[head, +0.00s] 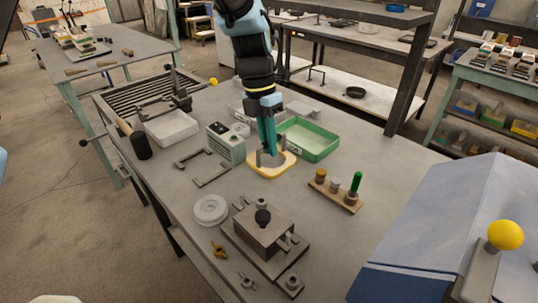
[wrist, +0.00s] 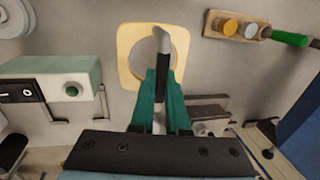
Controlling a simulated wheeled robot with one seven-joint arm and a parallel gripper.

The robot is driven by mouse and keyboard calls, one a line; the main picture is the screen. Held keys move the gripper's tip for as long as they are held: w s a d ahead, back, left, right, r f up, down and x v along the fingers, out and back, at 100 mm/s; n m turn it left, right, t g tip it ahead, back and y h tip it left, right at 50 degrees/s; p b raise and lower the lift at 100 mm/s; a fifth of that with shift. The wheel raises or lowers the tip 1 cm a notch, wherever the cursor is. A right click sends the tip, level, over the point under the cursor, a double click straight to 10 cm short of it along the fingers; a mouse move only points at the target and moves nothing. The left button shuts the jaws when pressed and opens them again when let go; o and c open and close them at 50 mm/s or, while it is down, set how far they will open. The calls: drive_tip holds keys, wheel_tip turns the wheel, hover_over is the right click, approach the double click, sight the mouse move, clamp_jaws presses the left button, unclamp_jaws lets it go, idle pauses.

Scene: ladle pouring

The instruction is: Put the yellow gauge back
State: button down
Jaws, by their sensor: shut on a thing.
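A yellow rounded-square piece (head: 288,165) with a pale grey middle sits below my gripper at the centre of the table. In the wrist view its yellow rim (wrist: 128,50) surrounds a round grey middle. My gripper (head: 270,150) points down over it. My teal fingers are shut on a narrow dark-and-grey piece (wrist: 164,65), which overlaps the yellow piece; I cannot tell whether they are joined. A wooden block (head: 332,191) to the right holds a short yellow-orange plug (head: 321,175), a grey plug and a tall green-handled one.
A green tray (head: 321,154) stands just behind my gripper. A pale green box (head: 226,147) and grey brackets (head: 211,175) are to the left. A metal fixture (head: 264,233) and white disc (head: 211,209) lie nearer. A blue machine (head: 440,230) fills the right.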

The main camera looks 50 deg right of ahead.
drive_tip(key=shift+f+p, duration=0.35)
drive_tip(key=shift+f, duration=1.45)
drive_tip(key=shift+f, duration=0.15)
drive_tip(key=c, duration=0.9)
unclamp_jaws()
